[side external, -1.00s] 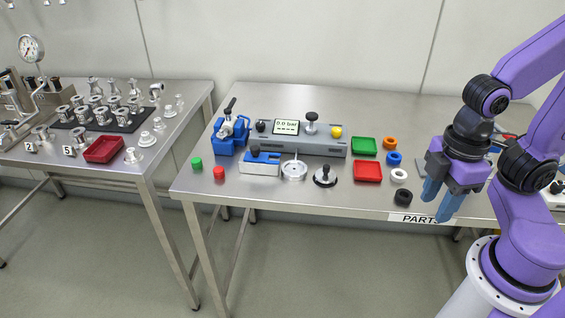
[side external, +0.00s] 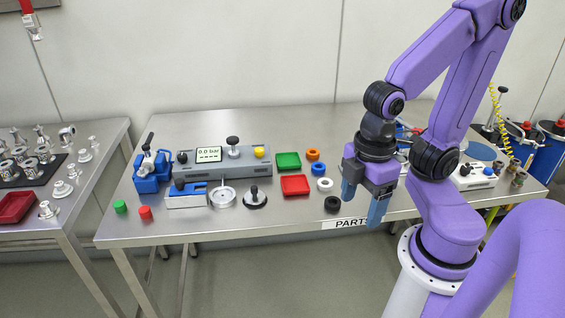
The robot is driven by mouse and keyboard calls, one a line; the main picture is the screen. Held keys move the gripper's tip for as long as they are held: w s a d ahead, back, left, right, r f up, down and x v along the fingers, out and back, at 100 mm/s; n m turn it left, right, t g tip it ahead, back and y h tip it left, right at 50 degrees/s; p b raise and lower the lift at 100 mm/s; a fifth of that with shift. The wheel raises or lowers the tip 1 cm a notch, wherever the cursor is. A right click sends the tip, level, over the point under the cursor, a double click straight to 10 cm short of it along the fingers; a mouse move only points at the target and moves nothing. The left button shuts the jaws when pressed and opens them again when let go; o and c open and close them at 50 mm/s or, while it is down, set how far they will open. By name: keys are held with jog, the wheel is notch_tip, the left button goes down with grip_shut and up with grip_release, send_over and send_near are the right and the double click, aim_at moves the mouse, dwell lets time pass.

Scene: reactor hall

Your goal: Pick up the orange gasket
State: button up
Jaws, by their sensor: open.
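The orange gasket (side external: 313,155) is a small ring lying on the steel table, at the back of a short column of rings. A blue ring (side external: 318,169), a white ring (side external: 324,184) and a black ring (side external: 332,204) lie in front of it. My gripper (side external: 362,208) points down near the table's front edge, to the right of the black ring and in front of the orange gasket. Its blue fingers are apart, with nothing between them. The orange gasket is in full view.
A green tray (side external: 288,161) and a red tray (side external: 295,185) stand left of the rings. A grey gauge unit (side external: 215,162), a blue vise (side external: 152,172) and a black-knobbed disc (side external: 255,198) stand farther left. The back of the table (side external: 280,122) is clear.

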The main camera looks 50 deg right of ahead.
jog(key=w+r+m, duration=0.2)
jog(key=w+m, duration=0.5)
jog(key=w, duration=0.5)
jog(key=m, duration=1.9)
send_over(313, 154)
jog(key=w+d, duration=0.1)
jog(key=d, duration=0.1)
jog(key=f, duration=1)
jog(key=shift+w+a+f, duration=0.15)
jog(key=shift+a+f, duration=0.05)
jog(key=shift+f, duration=2.8)
jog(key=c, duration=1.1)
